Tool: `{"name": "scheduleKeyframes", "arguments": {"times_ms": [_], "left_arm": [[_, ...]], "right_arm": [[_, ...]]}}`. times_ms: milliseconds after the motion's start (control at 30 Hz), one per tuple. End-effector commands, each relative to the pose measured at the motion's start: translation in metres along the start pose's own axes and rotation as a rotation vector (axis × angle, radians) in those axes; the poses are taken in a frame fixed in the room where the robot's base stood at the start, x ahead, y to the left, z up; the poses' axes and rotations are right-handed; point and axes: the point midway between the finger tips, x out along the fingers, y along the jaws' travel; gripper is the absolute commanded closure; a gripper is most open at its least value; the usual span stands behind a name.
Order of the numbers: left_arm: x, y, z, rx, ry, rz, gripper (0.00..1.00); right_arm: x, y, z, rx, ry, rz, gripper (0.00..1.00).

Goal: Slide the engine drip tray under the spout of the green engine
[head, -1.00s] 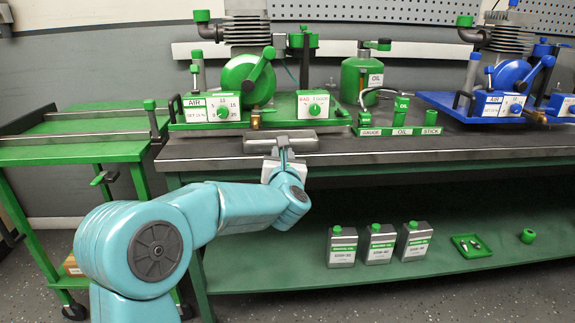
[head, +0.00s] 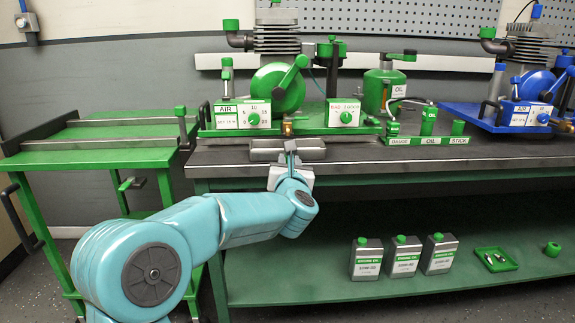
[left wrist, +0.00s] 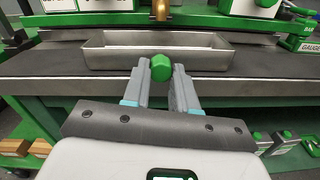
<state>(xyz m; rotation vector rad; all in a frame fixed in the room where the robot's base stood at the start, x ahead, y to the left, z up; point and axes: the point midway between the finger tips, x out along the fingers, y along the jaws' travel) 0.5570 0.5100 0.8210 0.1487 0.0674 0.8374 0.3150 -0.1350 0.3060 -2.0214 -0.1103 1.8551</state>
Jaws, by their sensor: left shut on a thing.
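The drip tray (head: 266,155) is a shallow grey metal tray on the bench top, in front of the green engine (head: 275,88). In the left wrist view the tray (left wrist: 110,59) looks empty, with a green knob (left wrist: 161,68) at its near side. My left gripper (head: 290,150) is shut on this knob. The brass spout (head: 287,128) of the green engine also shows in the left wrist view (left wrist: 160,9), just behind the tray's far rim and level with its middle. I cannot tell whether any of the tray lies under it. My right gripper is out of view.
A green oil stand (head: 430,139) is right of the tray, and a blue engine (head: 530,85) beyond it. A green cart (head: 95,156) stands left of the bench (head: 400,154). Several oil cans (head: 404,257) and a small green tray (head: 495,260) are on the lower shelf.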

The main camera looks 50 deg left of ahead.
Motion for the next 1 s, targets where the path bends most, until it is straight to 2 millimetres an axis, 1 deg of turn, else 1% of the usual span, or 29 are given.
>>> {"name": "scheduleKeyframes", "arguments": {"times_ms": [267, 300, 333, 367, 633, 733, 767, 867, 1000], "left_arm": [[0.000, -0.001, 0.001, 0.000, -0.003, 0.000, 1.00], [0.000, -0.001, 0.001, 0.000, -0.003, 0.000, 0.60], [0.000, -0.001, 0.001, 0.000, -0.003, 0.000, 0.50], [0.000, 0.000, 0.001, 0.000, -0.003, 0.000, 0.47], [0.000, 0.002, 0.001, -0.001, -0.002, 0.000, 0.47], [-0.007, 0.002, 0.001, -0.001, -0.002, -0.001, 0.47], [-0.011, 0.002, 0.002, -0.001, -0.003, -0.001, 0.47], [-0.030, 0.002, 0.002, -0.001, -0.003, -0.003, 0.47], [-0.068, 0.001, 0.003, -0.001, -0.004, -0.006, 0.47]], "right_arm": [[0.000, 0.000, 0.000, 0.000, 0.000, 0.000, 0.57], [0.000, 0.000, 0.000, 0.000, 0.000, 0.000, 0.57], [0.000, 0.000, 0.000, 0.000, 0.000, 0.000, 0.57], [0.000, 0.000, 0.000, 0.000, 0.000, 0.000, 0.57], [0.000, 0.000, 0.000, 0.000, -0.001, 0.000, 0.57], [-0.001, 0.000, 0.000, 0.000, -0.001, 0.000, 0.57], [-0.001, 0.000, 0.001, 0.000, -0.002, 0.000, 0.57], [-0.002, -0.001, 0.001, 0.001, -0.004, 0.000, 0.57], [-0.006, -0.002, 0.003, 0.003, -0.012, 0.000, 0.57]]}}
